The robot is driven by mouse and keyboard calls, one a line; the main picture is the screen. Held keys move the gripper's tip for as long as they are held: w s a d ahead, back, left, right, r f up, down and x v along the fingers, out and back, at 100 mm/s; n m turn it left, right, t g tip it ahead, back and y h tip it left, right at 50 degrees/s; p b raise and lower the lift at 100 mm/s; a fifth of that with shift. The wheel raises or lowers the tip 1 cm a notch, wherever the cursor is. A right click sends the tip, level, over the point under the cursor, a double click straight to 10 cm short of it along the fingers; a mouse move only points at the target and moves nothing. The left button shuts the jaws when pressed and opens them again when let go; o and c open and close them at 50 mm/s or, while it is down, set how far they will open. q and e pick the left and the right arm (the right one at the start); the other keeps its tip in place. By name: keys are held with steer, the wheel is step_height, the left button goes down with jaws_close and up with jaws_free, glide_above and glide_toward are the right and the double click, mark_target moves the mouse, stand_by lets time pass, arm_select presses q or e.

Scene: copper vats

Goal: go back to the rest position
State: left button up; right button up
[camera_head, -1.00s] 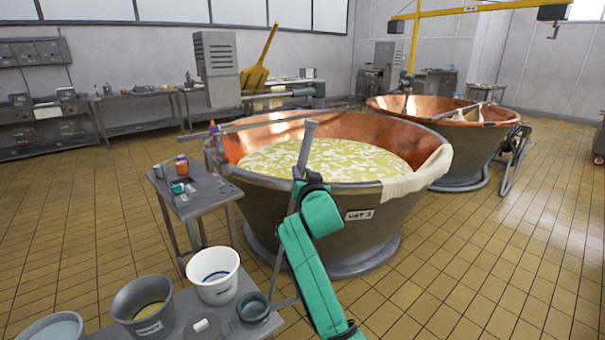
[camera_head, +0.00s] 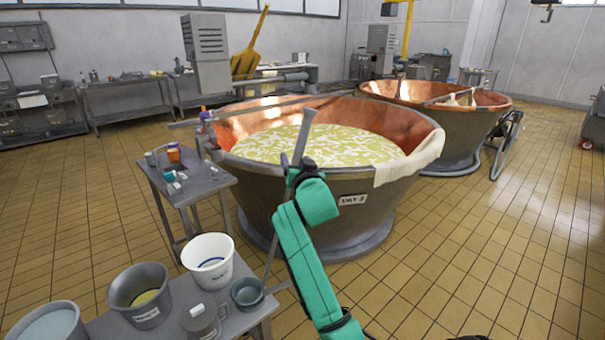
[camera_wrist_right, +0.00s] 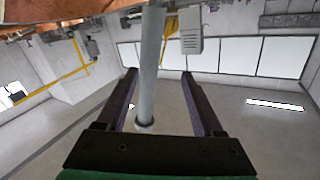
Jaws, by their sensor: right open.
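My right gripper (camera_head: 292,174) is at the end of my green arm, in front of the near copper vat. A long-handled tool (camera_head: 305,137) stands tilted beside it, its grey handle rising past the jaws. In the right wrist view the two dark fingers (camera_wrist_right: 158,75) are apart, and the grey handle (camera_wrist_right: 150,60) shows between them, its rounded end near the palm. I cannot tell whether a finger touches it. The handle's lower part runs down toward a small grey cup (camera_head: 247,293) on the front bench. My left gripper is not in view.
The near vat (camera_head: 350,215) holds yellowish curd, with a cloth (camera_head: 410,160) over its rim. A white bucket (camera_head: 208,262) and grey bucket (camera_head: 140,296) stand on the front bench (camera_head: 245,322). A small side table (camera_head: 205,183) is left of the vat.

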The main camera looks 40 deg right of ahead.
steer(key=b+v, duration=0.2)
steer(key=v, duration=1.1)
steer(key=w+a+f+n+g+y, duration=0.1)
steer(key=w+a+f+n+y, duration=0.3)
steer(key=f, duration=0.6)
steer(key=w+a+f+n+g, duration=0.15)
steer(key=w+f, duration=0.35)
steer(key=f, duration=0.5)
steer(key=s+a+f+n+g+y+p, duration=0.1)
steer(key=s+a+f+g+y, duration=0.1)
steer(key=f, duration=1)
steer(key=s+a+f+n+g+y, duration=0.1)
steer(key=s+a+f+n+g, duration=0.1)
steer(key=f, duration=0.9)
steer(key=s+a+f+n+g+y, duration=0.1)
steer(key=s+a+f+n+g, duration=0.2)
steer(key=s+f, duration=1.35)
steer(key=s+f+g, duration=0.1)
steer(key=s+f, duration=0.2)
steer(key=s, duration=0.4)
steer(key=s+f+g, duration=0.2)
steer(key=s+f, duration=0.2)
steer(key=s, duration=0.4)
steer(key=s+d+f+g, duration=0.1)
steer(key=s+f+g, duration=0.1)
steer(key=s, duration=0.5)
steer(key=shift+s+f+y+p, duration=0.25)
steer(key=shift+f+p, duration=0.2)
steer(key=shift+f, duration=0.35)
steer(key=shift+d, duration=0.1)
